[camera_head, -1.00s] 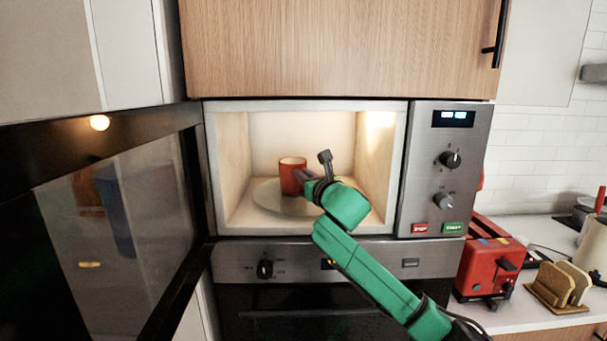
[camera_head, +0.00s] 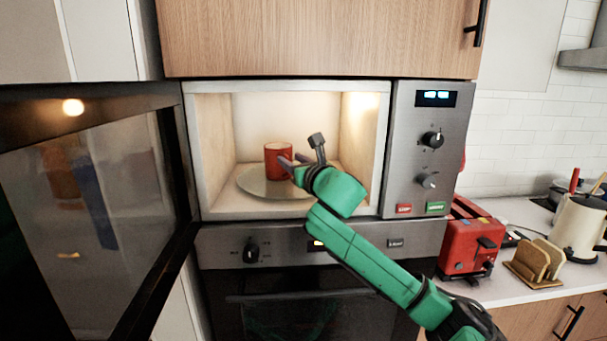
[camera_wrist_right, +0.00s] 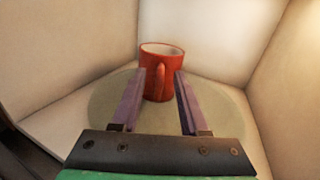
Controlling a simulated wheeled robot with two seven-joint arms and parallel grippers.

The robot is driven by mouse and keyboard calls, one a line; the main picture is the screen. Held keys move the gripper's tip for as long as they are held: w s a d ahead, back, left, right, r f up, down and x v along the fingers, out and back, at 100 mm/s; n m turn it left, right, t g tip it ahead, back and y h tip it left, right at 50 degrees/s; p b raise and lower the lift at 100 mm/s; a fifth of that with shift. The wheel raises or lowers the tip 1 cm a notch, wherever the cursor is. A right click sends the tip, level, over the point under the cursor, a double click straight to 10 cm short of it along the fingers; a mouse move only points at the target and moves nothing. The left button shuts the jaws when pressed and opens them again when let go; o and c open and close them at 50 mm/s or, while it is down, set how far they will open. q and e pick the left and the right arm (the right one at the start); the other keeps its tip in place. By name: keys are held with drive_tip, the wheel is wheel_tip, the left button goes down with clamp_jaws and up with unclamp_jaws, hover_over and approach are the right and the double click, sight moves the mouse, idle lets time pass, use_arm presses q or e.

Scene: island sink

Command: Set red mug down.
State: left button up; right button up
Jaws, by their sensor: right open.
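The red mug (camera_head: 277,161) stands upright on the round turntable plate (camera_head: 258,188) inside the open microwave. In the right wrist view the red mug (camera_wrist_right: 161,72) stands just past the fingertips, its handle facing my right gripper (camera_wrist_right: 155,80). My right gripper (camera_head: 294,164) is open, with one finger on each side of the handle in that picture. The jaws look apart from the handle, though exact contact at the fingertips is hard to tell. My left gripper is in no view.
The microwave door (camera_head: 95,210) stands open at the left. The control panel (camera_head: 430,150) is on the right of the cavity. A red toaster (camera_head: 470,240), a rack with bread slices (camera_head: 538,262) and a light pot (camera_head: 578,225) are on the right counter.

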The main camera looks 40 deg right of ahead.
drive_tip(key=b+v, duration=0.4)
drive_tip(key=v, duration=0.4)
drive_tip(key=shift+s+a+f, duration=0.15)
drive_tip(key=shift+s+a, duration=0.05)
drive_tip(key=shift+s, duration=0.35)
